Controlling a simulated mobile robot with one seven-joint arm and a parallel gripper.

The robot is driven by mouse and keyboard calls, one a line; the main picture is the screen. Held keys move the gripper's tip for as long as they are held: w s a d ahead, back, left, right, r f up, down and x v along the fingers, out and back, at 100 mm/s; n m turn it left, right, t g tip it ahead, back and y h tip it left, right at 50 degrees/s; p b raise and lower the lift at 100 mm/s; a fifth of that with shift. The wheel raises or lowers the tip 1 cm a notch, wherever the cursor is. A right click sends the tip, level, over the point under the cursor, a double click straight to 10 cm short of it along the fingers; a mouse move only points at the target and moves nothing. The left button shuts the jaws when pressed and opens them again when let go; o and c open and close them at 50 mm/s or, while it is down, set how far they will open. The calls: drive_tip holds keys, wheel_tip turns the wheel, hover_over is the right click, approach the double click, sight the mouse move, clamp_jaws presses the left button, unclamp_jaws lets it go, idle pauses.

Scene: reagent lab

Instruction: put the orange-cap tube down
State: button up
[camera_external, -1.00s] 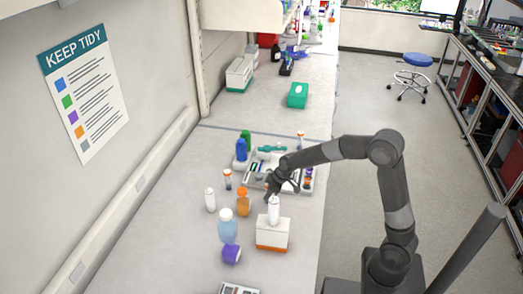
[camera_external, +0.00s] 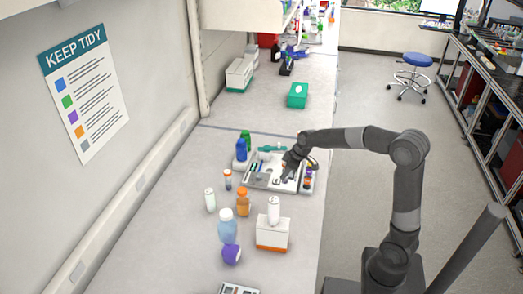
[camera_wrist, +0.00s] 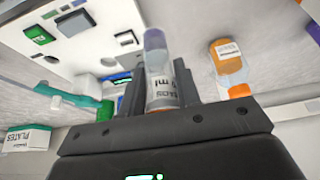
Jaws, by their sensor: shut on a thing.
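I cannot tell whether the tube touches the tray (camera_wrist: 95,45). The tube is too small to make out clearly in the external view.
An orange-capped container (camera_wrist: 228,62) is close to the right of the held tube. Left of the tray stand a blue bottle (camera_external: 241,150) and an orange-capped tube (camera_external: 228,179). An amber bottle (camera_external: 243,202) and a white-orange box (camera_external: 273,234) are in front.

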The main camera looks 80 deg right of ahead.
drive_tip(key=shift+s+d+r, duration=1.15)
drive_tip(key=shift+s+d, duration=0.05)
drive_tip(key=shift+s, duration=0.1)
wheel_tip(320, 180, up, 11)
drive_tip(key=w+a+r, duration=0.1)
drive_tip(key=w+a, duration=1)
drive_tip(key=w, duration=0.4)
drive_tip(key=w+a, duration=0.4)
drive_tip(key=a, duration=0.9)
drive_tip(key=w+a+f, duration=0.1)
drive_tip(key=w+a, duration=0.4)
drive_tip(key=a, duration=0.8)
drive_tip(key=w+a, duration=0.4)
drive_tip(key=a, duration=0.9)
drive_tip(key=shift+w+f, duration=0.15)
drive_tip(key=shift+w, duration=0.05)
wheel_tip(320, 180, down, 17)
drive_tip(key=shift+d+f, duration=0.1)
drive_tip(key=shift+f, duration=0.1)
clamp_jaws()
drive_tip(key=shift+f, duration=2.15)
